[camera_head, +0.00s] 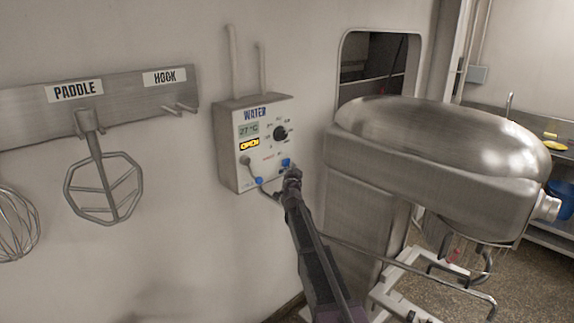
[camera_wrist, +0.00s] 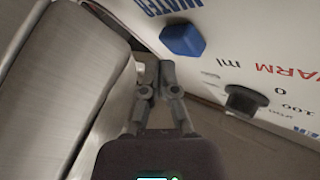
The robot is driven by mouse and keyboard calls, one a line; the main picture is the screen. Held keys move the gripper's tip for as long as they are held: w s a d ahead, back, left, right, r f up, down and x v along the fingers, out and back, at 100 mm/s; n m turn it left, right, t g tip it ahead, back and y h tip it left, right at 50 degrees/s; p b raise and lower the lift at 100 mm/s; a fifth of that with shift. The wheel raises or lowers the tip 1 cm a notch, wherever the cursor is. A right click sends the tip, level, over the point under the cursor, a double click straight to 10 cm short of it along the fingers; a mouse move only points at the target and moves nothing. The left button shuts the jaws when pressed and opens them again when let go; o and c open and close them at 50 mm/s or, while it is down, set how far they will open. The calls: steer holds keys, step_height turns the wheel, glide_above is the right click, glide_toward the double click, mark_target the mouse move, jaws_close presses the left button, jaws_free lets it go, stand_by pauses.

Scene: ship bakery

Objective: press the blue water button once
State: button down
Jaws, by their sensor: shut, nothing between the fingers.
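The water panel (camera_head: 234,165) is a pale box on the wall with a "WATER" label, a temperature display and a black dial (camera_head: 281,132). The blue water button (camera_head: 286,162) is at its lower right, partly behind my gripper (camera_head: 292,176). In the wrist view the blue button (camera_wrist: 183,40) is large and angular, with upside-down "WATER" lettering beside it. My gripper (camera_wrist: 162,72) is shut and empty there, its tips just below and left of the button. A small gap shows in the picture; depth is hard to judge.
A dark knob (camera_wrist: 241,100) is right of my fingers. A steel mixer (camera_head: 435,165) stands close on the right, its side (camera_wrist: 65,75) filling the wrist view's left. A paddle (camera_head: 103,188) and a whisk (camera_head: 15,222) hang on a rack (camera_head: 125,108) at left.

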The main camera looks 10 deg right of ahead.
steer(key=shift+s, duration=0.1)
steer(key=s+d, duration=0.1)
steer(key=s, duration=0.1)
steer(key=s+d, duration=0.2)
stand_by(0.7)
steer(key=shift+a, duration=0.1)
stand_by(0.4)
steer(key=s+a+f+n+g+y, duration=0.3)
steer(key=s+a+f+n+g, duration=0.15)
steer(key=s+f, duration=0.35)
steer(key=s+a+f+n+g+y, duration=0.35)
steer(key=s+f+g, duration=0.2)
steer(key=s, duration=0.35)
steer(key=s+d+f+g+h, duration=0.1)
steer(key=s+d+f+g, duration=0.2)
steer(key=s, duration=1)
steer(key=s+d+f+n+g+h, duration=0.1)
steer(key=s+d+f+g, duration=0.3)
steer(key=s, duration=0.9)
steer(key=shift+s+f+g+h, duration=0.2)
steer(key=shift+f+g+h, duration=0.2)
steer(key=shift+g+h, duration=0.6)
